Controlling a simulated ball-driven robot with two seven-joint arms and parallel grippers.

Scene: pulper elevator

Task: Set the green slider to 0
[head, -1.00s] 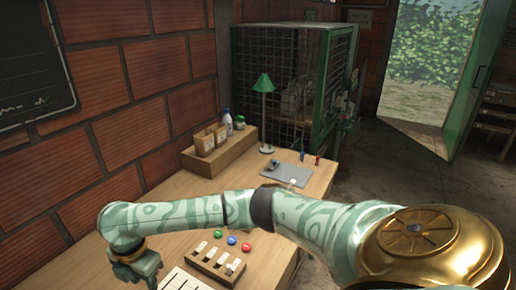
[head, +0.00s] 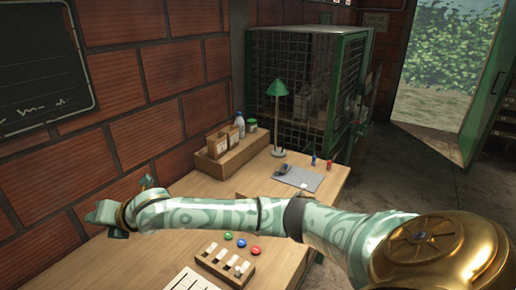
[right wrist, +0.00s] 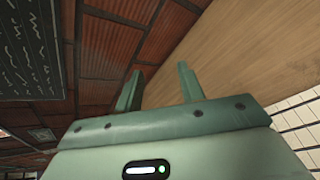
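A wooden slider block (head: 210,264) with several pale sliders in slots lies on the workbench near the bottom of the head view. Behind it are a green button (head: 228,236), a blue button (head: 241,243) and a red button (head: 255,250). I cannot tell which slider is the green one or read its setting. My right gripper (head: 122,207) is above the bench, to the left of the block and apart from it. In the right wrist view its two fingers (right wrist: 158,88) stand apart with nothing between them. My left gripper is not in view.
The wooden bench (head: 140,262) runs along a brick wall. A white lined sheet (head: 190,281) lies beside the block. Farther back are a wooden tray (head: 225,163) with containers, a green lamp (head: 279,90), a grey plate (head: 302,180) and a wire cage (head: 300,85).

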